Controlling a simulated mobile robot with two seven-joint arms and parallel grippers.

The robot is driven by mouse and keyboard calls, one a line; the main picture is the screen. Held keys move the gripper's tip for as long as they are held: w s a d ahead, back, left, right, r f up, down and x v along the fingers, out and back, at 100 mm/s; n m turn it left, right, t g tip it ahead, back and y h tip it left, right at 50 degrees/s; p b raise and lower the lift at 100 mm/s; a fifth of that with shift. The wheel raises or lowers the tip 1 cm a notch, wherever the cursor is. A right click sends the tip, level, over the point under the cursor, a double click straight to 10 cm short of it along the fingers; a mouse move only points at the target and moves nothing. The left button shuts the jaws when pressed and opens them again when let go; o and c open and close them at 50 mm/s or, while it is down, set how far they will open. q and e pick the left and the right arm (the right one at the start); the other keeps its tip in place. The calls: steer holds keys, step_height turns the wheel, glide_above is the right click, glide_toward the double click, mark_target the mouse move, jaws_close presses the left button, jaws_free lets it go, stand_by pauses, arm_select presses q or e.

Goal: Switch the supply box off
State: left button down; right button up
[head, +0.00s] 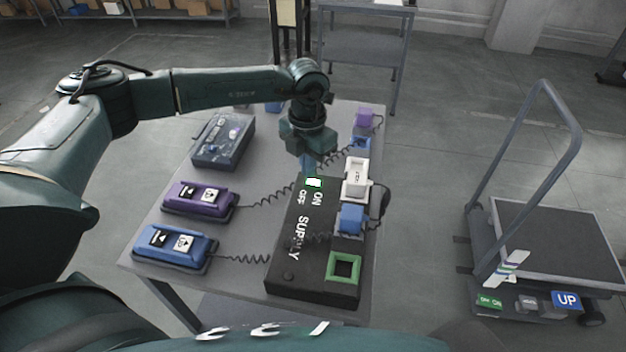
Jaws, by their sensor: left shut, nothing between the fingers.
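The black supply box (300,268) lies on the grey table, with SUPPLY and OFF / ON lettering on its top. A switch (314,182) with a white face and green edge sits at its far end, beside the ON lettering. My left gripper (309,170) is shut and empty, pointing down right at the far side of this switch. Whether the fingertips touch it I cannot tell. My right gripper is not in view.
A blue plug (351,219), a white block (355,176) and a green-framed socket (344,267) line the box's right side. Purple (199,200) and blue (175,245) handsets with coiled cords lie left. A grey-blue box (223,140) stands behind; a trolley (560,245) stands right.

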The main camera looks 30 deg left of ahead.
arm_select(q)
steer(key=shift+f+b, duration=0.45)
steer(key=shift+f, duration=0.2)
steer(key=shift+f+b, duration=0.3)
steer(key=shift+f, duration=0.1)
steer(key=shift+r, duration=0.1)
stand_by(0.3)
steer(key=shift+r+p, duration=2.3)
steer(key=shift+r, duration=1.2)
steer(key=shift+f, duration=0.1)
